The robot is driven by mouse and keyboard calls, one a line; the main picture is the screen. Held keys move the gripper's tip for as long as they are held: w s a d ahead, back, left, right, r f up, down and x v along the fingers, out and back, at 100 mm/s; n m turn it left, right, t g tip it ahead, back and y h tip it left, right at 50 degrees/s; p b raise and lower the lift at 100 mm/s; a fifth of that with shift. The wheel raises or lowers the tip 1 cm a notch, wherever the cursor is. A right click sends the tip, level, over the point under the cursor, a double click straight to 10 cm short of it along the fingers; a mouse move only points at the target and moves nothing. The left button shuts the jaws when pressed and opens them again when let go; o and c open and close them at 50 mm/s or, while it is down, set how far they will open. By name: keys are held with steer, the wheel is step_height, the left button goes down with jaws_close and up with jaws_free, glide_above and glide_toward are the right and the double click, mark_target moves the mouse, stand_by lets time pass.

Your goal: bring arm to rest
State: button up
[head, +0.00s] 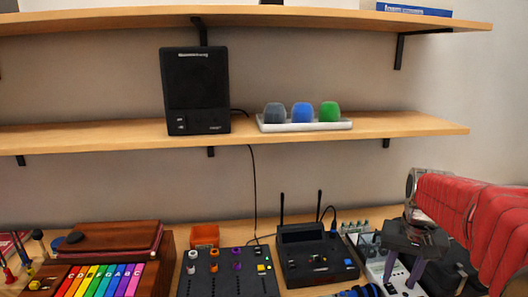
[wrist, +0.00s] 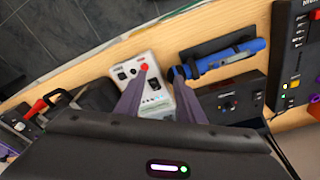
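My gripper (head: 401,276) is at the lower right in the head view, pointing down over the crowded table. My red-sleeved arm (head: 470,220) reaches in from the right edge. In the wrist view the two purple fingers of my gripper (wrist: 158,71) stand apart with nothing between them. Below and between them is a white device (wrist: 150,90) with a red button. I cannot tell how far the fingertips are above it.
A blue cylinder (wrist: 225,60) lies right of the fingers, beside a black box (wrist: 235,98). A black radio with antennas (head: 316,257), a mixer (head: 228,272) and rainbow keys (head: 100,279) fill the table. A shelf (head: 400,126) holds a speaker (head: 195,90) and colored caps (head: 302,112).

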steer(key=s+a+r+n+t, duration=0.1)
steer(key=s+a+n+t, duration=0.3)
steer(key=s+a, duration=1.2)
steer(key=shift+s+a+r+n+y, duration=0.25)
steer(key=shift+s+r+n+y, duration=0.05)
steer(key=shift+s, duration=0.45)
